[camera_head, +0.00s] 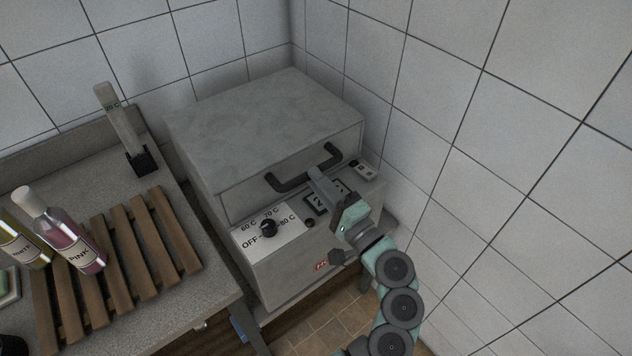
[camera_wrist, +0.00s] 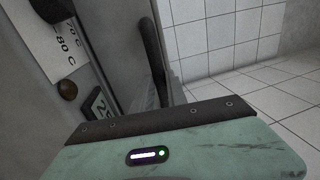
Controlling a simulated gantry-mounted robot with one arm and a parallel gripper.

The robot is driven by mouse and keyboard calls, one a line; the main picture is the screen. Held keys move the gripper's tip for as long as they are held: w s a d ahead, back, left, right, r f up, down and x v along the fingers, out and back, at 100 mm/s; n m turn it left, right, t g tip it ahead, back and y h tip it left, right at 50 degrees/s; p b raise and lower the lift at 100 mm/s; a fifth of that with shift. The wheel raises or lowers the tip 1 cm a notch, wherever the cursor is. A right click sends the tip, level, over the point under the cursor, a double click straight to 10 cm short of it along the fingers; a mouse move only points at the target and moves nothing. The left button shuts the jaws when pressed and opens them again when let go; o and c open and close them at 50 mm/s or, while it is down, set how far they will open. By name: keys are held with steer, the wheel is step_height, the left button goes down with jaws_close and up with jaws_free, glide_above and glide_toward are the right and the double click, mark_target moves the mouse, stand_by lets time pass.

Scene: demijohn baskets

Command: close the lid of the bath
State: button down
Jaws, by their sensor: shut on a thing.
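The bath is a grey metal box (camera_head: 285,282) in the corner, with a control panel on its front. Its grey lid (camera_head: 265,125) lies over the top, with its front face just above the panel; whether a thin gap remains under it I cannot tell. A black bar handle (camera_head: 290,183) sits on the lid's front, and it also shows in the wrist view (camera_wrist: 152,55). My gripper (camera_head: 316,173) is at the middle of this handle, shut on it. The fingers partly hide the handle, and their tips are not clear in the wrist view.
The panel has a temperature knob (camera_head: 268,228) and a small display. On the left, a worktop holds a wooden slatted rack (camera_head: 118,250), a pink bottle (camera_head: 72,240), another bottle (camera_head: 20,245) and a thermometer (camera_head: 118,120) in a black stand. Tiled walls stand behind and right.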

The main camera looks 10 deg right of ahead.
steer(key=shift+f, duration=0.1)
steer(key=c, duration=1.5)
jaws_free()
steer(key=shift+w+a, duration=0.1)
steer(key=shift+a, duration=0.05)
steer(key=shift+c, duration=0.2)
steer(key=shift+o, duration=1.1)
steer(key=p+v, duration=0.1)
steer(key=v, duration=1)
steer(key=shift+p, duration=0.3)
